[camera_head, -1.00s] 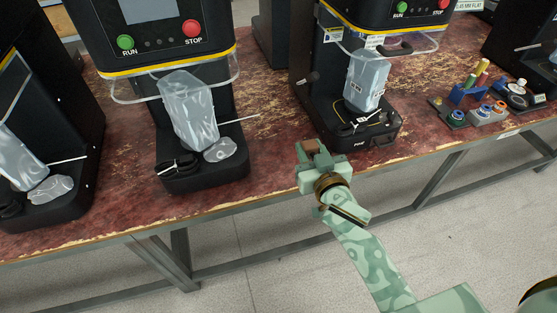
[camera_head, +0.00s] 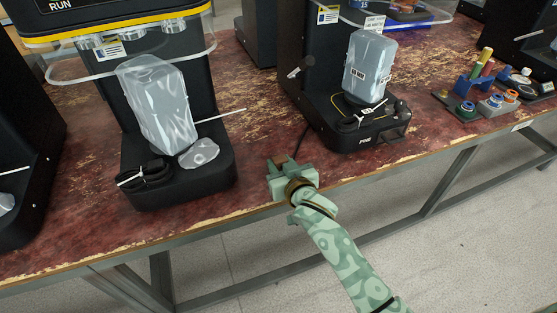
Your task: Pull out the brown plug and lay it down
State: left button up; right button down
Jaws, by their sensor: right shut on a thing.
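My right gripper (camera_head: 280,163) comes in from the bottom right and is low over the front edge of the red worktop, between two black seamers. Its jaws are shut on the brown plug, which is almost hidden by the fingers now. A thin dark cord (camera_head: 302,139) runs from beside the right seamer down toward the gripper. I cannot tell whether the gripper touches the worktop. My left gripper is not in view.
The middle seamer (camera_head: 215,165) and the right seamer (camera_head: 350,140) each carry a clear-wrapped block. A small rack of coloured parts (camera_head: 478,85) stands at the right. Worn red worktop (camera_head: 250,130) lies bare between the seamers.

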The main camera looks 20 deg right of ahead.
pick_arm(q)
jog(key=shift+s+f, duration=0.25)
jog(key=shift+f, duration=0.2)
pick_arm(e)
jog(key=shift+f, duration=0.55)
jog(key=shift+r, duration=0.1)
jog(key=c, duration=0.9)
grip_release()
jog(key=shift+c, duration=0.2)
pick_arm(q)
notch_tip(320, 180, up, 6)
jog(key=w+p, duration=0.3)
jog(key=p, duration=0.3)
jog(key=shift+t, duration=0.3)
pick_arm(e)
jog(key=v, duration=1.6)
jog(key=shift+s, duration=0.2)
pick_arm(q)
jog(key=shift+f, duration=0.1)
